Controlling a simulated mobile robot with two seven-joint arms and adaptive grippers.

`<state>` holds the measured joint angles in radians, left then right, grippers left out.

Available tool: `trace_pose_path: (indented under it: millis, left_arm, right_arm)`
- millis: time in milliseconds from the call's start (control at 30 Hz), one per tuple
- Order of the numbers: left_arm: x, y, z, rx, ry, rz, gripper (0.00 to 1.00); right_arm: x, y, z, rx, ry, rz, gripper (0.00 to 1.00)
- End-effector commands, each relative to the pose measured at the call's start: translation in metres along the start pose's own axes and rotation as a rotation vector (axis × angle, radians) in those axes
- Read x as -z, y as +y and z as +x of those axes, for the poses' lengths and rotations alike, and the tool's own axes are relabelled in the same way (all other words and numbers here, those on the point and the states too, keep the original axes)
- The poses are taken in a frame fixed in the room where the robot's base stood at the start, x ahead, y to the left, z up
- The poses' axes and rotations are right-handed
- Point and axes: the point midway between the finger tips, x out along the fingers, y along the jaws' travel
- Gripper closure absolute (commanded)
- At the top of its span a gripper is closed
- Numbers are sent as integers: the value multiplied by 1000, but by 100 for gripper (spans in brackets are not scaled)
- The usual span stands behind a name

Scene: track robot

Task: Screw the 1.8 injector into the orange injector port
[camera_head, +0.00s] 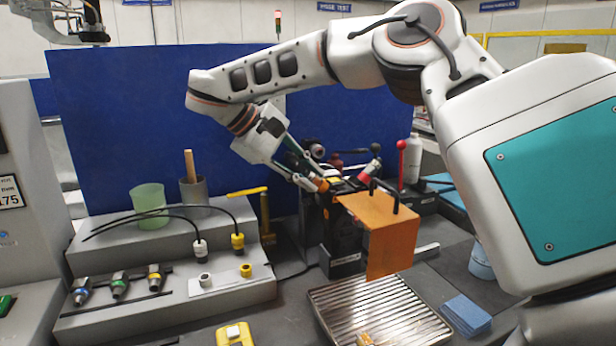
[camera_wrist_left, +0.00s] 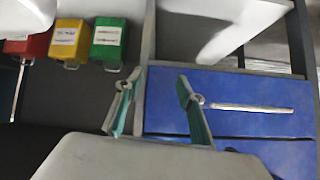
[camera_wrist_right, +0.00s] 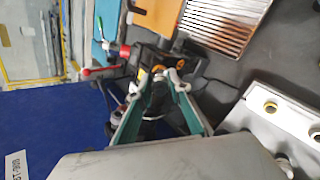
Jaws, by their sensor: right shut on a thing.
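In the head view my right gripper (camera_head: 312,184) reaches down to the dark machine (camera_head: 342,235) behind the orange panel. In the right wrist view its fingers (camera_wrist_right: 157,86) are shut on a dark cylindrical thing (camera_wrist_right: 153,103), probably the injector; its label cannot be read. An orange ring-like part (camera_head: 321,185) shows at the fingertips, perhaps the orange port. I cannot tell whether the held thing is seated in it. Several injectors (camera_head: 119,285) with coloured bands lie on the grey stepped stand. My left gripper (camera_wrist_left: 160,88) is open and empty, shown only in the left wrist view.
The orange panel (camera_head: 391,245) stands in front of the machine, above a ribbed metal tray (camera_head: 378,312). A red-knobbed lever (camera_head: 402,160) rises at the right. Cables with white and yellow connectors (camera_head: 238,242) lie on the grey stand (camera_head: 240,293). A yellow device (camera_head: 234,334) lies in front.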

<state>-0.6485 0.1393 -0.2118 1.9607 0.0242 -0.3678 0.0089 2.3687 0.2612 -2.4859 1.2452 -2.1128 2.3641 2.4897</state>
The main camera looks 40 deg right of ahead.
Motion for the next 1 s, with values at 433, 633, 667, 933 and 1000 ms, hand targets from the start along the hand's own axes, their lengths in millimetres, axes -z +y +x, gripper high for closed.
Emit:
trace_pose_path:
  millis: [433, 633, 667, 933, 1000]
  left_arm:
    - [-7, 2, 2, -2, -7, -2, 62]
    - [-11, 2, 3, -3, -11, -2, 62]
    - [-11, 2, 3, -3, -11, -3, 62]
    - [-10, 2, 3, -3, -11, -2, 62]
    - [-10, 2, 3, -3, -11, -2, 62]
  right_arm:
    - [1, -4, 3, 5, -6, 289, 100]
    - [1, -3, 2, 4, -5, 474, 100]
    - [0, -3, 2, 4, -6, 484, 100]
    - [0, -3, 2, 4, -6, 493, 100]
    - [0, -3, 2, 4, -6, 493, 100]
